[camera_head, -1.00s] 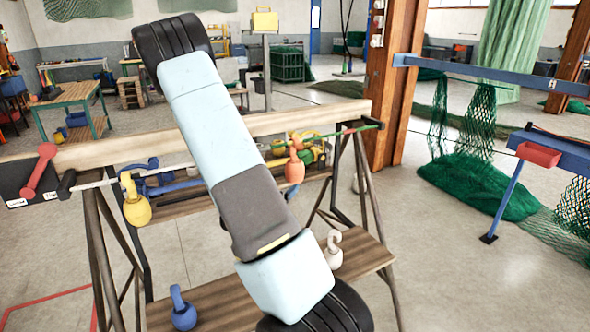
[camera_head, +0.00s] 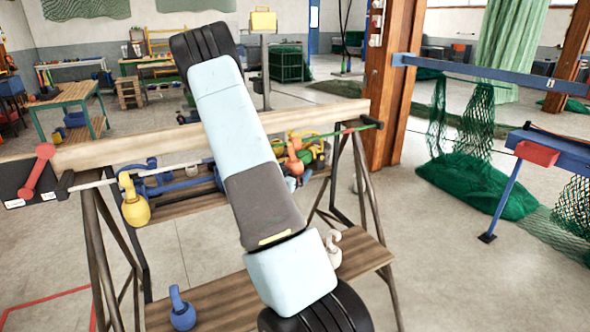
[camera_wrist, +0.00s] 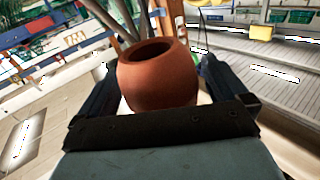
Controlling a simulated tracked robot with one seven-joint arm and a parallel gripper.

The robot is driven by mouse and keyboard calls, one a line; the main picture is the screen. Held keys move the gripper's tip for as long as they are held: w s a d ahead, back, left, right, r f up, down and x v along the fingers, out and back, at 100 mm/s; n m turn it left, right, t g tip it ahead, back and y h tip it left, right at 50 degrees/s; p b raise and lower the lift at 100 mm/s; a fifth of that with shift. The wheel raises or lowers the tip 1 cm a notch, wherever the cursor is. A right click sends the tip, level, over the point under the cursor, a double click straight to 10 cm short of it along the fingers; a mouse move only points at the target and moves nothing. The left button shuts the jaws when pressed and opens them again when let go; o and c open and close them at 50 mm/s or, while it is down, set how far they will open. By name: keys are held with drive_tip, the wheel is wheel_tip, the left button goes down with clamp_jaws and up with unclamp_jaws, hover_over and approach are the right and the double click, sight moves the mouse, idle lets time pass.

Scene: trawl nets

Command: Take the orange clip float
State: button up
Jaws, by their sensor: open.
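The orange clip float (camera_head: 294,164) hangs at the rail of the wooden stand, right of my arm in the head view. In the wrist view the rounded orange-red float (camera_wrist: 158,82), with a dark opening in its top, fills the middle. My gripper (camera_wrist: 157,70) is open, with one dark finger on each side of the float. Whether either finger touches it I cannot tell. In the head view my arm mostly hides the gripper.
A yellow clip float (camera_head: 134,200) hangs at the left of the rail (camera_head: 95,183). A blue float (camera_head: 182,310) and a white one (camera_head: 333,248) sit on the lower shelf (camera_head: 222,300). More yellow and green items crowd the orange float.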

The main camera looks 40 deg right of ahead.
drive_tip(key=shift+d, duration=0.15)
drive_tip(key=c, duration=1)
